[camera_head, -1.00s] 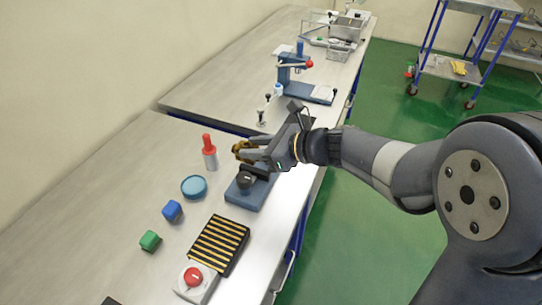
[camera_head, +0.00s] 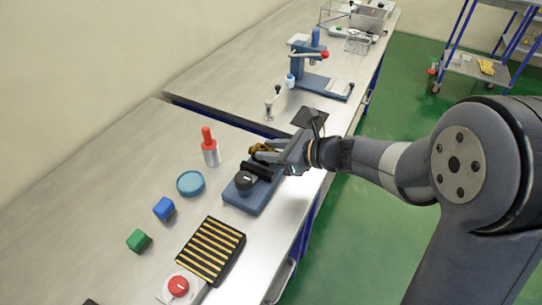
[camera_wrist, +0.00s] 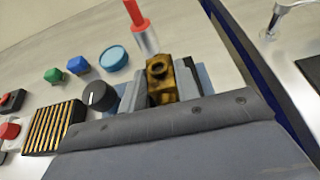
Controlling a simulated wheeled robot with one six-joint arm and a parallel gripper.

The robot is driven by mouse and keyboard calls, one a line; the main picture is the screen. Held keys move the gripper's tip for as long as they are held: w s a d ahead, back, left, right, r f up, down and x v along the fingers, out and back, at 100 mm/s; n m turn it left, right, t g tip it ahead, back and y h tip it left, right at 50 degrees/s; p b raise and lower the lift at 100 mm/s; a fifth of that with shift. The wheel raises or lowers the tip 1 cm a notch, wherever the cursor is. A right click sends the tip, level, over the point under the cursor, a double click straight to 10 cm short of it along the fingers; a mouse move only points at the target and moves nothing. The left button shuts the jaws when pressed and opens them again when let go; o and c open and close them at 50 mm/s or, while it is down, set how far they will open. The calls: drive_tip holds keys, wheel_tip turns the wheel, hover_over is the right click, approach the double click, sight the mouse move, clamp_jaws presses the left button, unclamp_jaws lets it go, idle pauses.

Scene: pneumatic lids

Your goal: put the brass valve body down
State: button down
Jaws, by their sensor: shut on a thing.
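The brass valve body (camera_wrist: 162,80) is a yellow-brown block with a round port, seen in the middle of the wrist view. My gripper (camera_wrist: 160,92) is shut on it, with a jaw on each side. In the head view the valve body (camera_head: 262,149) shows as a small brass patch at the tip of my gripper (camera_head: 270,154), over the far part of a blue fixture base (camera_head: 243,202) with a black knob (camera_head: 244,183). The jaws hide much of it. I cannot tell whether it touches the base.
A silver cylinder with a red top (camera_head: 210,150), a round blue dish (camera_head: 190,184), a blue cube (camera_head: 164,208) and a green cube (camera_head: 139,241) stand left of the fixture. A black-and-yellow slatted pad (camera_head: 211,250) and a red button box (camera_head: 180,287) lie nearer. Bench between them is clear.

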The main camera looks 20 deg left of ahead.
drive_tip(key=shift+f, duration=1)
drive_tip(key=shift+f, duration=0.15)
drive_tip(key=c, duration=1)
unclamp_jaws()
drive_tip(key=shift+c, duration=0.2)
drive_tip(key=shift+d+r, duration=0.1)
drive_tip(key=shift+r, duration=0.15)
drive_tip(key=w+v, duration=0.1)
drive_tip(key=v, duration=1)
drive_tip(key=shift+s+d, duration=0.3)
drive_tip(key=shift+s, duration=0.2)
drive_tip(key=shift+r, duration=0.1)
